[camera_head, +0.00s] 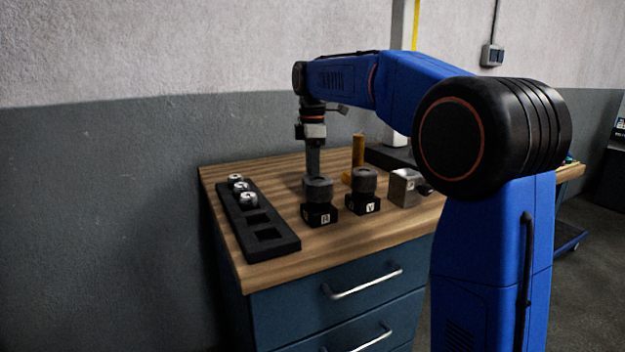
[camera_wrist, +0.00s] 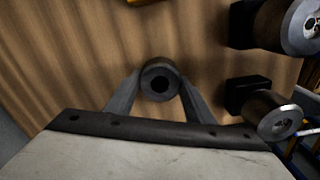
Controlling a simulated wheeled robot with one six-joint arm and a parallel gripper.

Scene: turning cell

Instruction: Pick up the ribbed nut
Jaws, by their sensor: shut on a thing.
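A round grey part with a dark central hole (camera_wrist: 158,80) sits between the two fingers of my gripper (camera_wrist: 158,97) in the wrist view. I take it for the ribbed nut, though ribs on its side cannot be made out. The fingers are shut on it, one on each side. In the head view my gripper (camera_head: 314,162) points straight down over the wooden worktop. Its fingertips and the nut are hidden there behind a dark cylinder on a black stand.
A black tray (camera_head: 283,246) with several pockets and three metal parts lies at the left. Dark cylinders on black stands (camera_head: 319,216) (camera_head: 363,205) stand in front of my gripper. A metal block (camera_head: 404,188) is to the right, a yellow post (camera_head: 358,150) behind.

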